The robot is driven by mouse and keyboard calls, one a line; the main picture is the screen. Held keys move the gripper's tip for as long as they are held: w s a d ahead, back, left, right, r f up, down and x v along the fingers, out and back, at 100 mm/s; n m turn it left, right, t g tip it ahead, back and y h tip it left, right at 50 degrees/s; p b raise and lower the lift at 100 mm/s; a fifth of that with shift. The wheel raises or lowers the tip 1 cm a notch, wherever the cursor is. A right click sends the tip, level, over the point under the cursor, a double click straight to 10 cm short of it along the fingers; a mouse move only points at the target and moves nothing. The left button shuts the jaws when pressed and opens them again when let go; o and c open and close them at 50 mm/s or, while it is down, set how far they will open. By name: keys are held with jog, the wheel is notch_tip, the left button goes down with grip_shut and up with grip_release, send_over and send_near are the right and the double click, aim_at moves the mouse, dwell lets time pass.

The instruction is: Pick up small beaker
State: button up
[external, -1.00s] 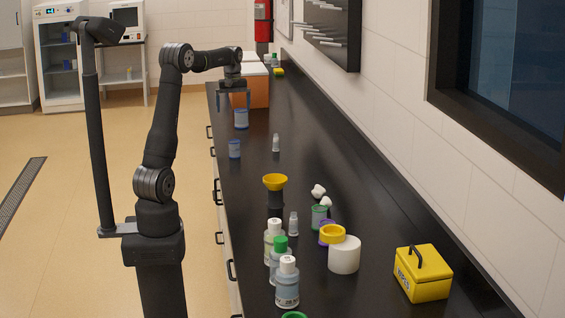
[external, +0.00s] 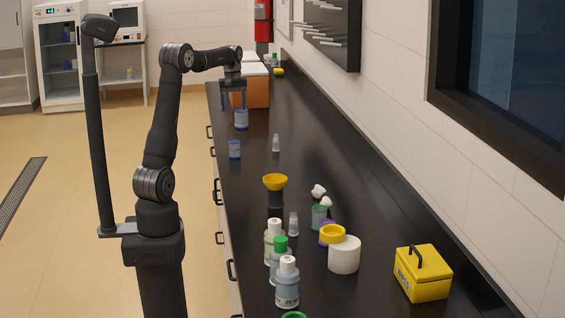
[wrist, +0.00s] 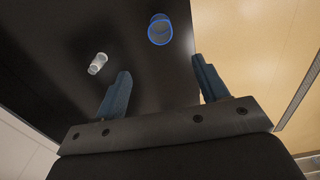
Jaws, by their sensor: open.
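Two blue-tinted beakers stand upright on the black bench in the external view. The smaller-looking beaker (external: 234,149) is nearer my base, and a slightly larger beaker (external: 241,119) stands farther along, just below my gripper. My gripper (external: 233,100) points down above the bench, with its fingers apart and nothing between them. In the wrist view my gripper (wrist: 162,66) is open, and a blue-rimmed beaker (wrist: 160,31) lies beyond the fingertips, apart from them. I cannot tell for sure which of the two it is.
A small grey-white vial (external: 276,143) stands to the right of the beakers and shows in the wrist view (wrist: 98,63). An orange box (external: 257,92) is behind my gripper. A yellow funnel (external: 275,182), several bottles and a yellow case (external: 423,273) stand nearer the camera.

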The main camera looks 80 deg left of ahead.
jog(key=s+a+f+m+t+y, duration=0.1)
jog(key=s+a+f+y, duration=0.25)
jog(key=s+f, duration=0.2)
jog(key=s+a+f+m+y, duration=0.25)
jog(key=s+f+y, duration=0.2)
jog(key=s, duration=0.25)
jog(key=m+t+y, duration=0.1)
jog(key=m+t, duration=0.5)
jog(key=t, duration=0.3)
send_near(237, 146)
jog(key=s+r, duration=0.2)
jog(key=s, duration=0.3)
jog(key=x, duration=1.1)
jog(key=shift+w+f, duration=0.25)
jog(key=shift+w, duration=0.1)
jog(key=x, duration=0.4)
jog(key=shift+w+d+f, duration=0.15)
jog(key=shift+w+d, duration=0.05)
jog(key=shift+d, duration=0.15)
jog(key=shift+w+a+f, duration=0.25)
jog(key=shift+w+a, duration=0.2)
